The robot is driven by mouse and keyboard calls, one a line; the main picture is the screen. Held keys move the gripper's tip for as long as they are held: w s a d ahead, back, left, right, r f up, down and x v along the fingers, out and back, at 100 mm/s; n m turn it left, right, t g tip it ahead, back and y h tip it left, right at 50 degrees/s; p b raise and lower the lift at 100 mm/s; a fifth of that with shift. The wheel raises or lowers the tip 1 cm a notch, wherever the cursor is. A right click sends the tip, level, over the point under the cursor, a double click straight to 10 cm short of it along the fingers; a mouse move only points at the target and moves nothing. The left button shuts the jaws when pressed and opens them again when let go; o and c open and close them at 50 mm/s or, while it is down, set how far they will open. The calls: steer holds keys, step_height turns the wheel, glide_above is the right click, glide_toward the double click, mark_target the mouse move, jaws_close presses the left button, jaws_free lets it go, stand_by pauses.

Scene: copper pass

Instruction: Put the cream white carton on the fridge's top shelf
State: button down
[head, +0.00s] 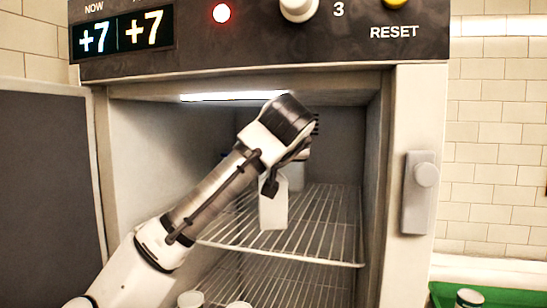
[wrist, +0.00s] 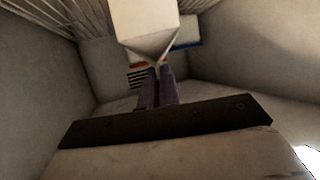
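The cream white carton (head: 273,208) is inside the open fridge (head: 420,110), upright over the top wire shelf (head: 320,235). Its lower end looks at or just above the wires; I cannot tell whether it touches. My gripper (head: 296,168) is above the carton, partly hidden by my own wrist. In the wrist view, the two purple fingers (wrist: 156,80) are close together at the tapered top of the carton (wrist: 146,20), pinching it.
The dark door (head: 45,190) stands open at left. Small light-topped containers (head: 190,299) stand below the top shelf. The top shelf's right part is bare. A latch (head: 420,192) is on the right frame. A green crate (head: 500,297) is at lower right.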

steer(key=shift+f, duration=0.15)
steer(key=c, duration=1.6)
jaws_free()
steer(key=shift+c, duration=0.2)
steer(key=a+b+v, duration=0.1)
steer(key=b+v, duration=0.1)
steer(key=v, duration=1)
steer(key=shift+d+b, duration=0.35)
steer(key=shift+d, duration=0.1)
